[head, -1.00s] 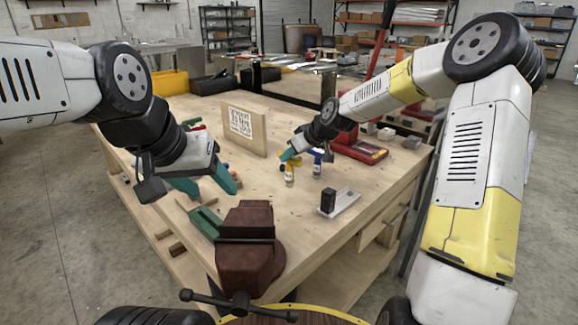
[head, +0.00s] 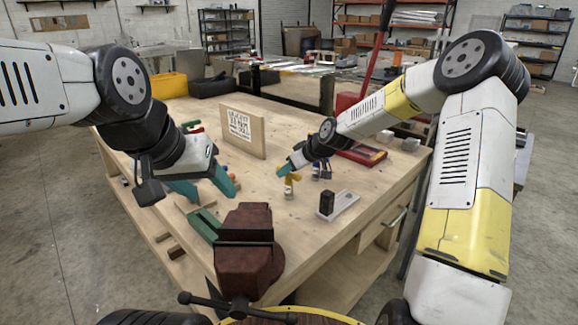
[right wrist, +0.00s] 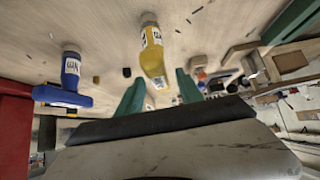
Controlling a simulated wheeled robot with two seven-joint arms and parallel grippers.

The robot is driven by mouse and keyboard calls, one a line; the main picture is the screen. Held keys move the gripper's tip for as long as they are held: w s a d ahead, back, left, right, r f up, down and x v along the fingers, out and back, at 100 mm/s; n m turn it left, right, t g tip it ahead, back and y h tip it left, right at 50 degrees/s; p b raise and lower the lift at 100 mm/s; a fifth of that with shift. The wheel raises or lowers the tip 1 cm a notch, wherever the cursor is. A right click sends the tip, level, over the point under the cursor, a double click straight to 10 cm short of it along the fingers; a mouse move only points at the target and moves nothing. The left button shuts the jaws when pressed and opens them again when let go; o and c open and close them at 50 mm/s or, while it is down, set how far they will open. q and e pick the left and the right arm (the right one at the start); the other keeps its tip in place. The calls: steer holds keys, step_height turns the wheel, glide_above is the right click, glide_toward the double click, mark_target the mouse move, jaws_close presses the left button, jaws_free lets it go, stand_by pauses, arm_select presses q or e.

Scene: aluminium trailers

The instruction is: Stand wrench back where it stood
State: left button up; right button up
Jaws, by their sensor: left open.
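A yellow tool with a white label (head: 290,183) stands on the workbench (head: 215,118) near its middle. In the right wrist view, this yellow tool (right wrist: 152,45) shows between my right fingertips, with its far end toward the bench. A blue tool of similar shape (right wrist: 70,72) stands beside it; in the head view it (head: 319,172) is partly behind my right gripper. Which one is the wrench I cannot tell. My right gripper (head: 283,170) has green fingers, apart at either side of the yellow tool's top; they look open. My left gripper (head: 207,190) is open and empty above the bench's left part.
A brown vise (head: 245,255) is at the bench's near corner, with a green block (head: 205,225) beside it. A wooden board with a printed sheet (head: 243,132) stands behind. A black block on a metal plate (head: 338,205) and a red case (head: 364,154) lie to the right.

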steer(key=shift+d+r, duration=0.15)
steer(key=shift+r, duration=0.1)
steer(key=v, duration=1.2)
steer(key=s+d+r+m+h, duration=0.1)
steer(key=s+d+r+m, duration=0.1)
steer(key=s, duration=0.8)
steer(key=s+d+r+m+h, duration=0.1)
steer(key=s+d+r+m, duration=0.2)
steer(key=s, duration=0.7)
steer(key=s+d+r+m+h, duration=0.2)
steer(key=s+d+r+m, duration=0.1)
steer(key=s, duration=0.8)
steer(key=shift+r, duration=0.2)
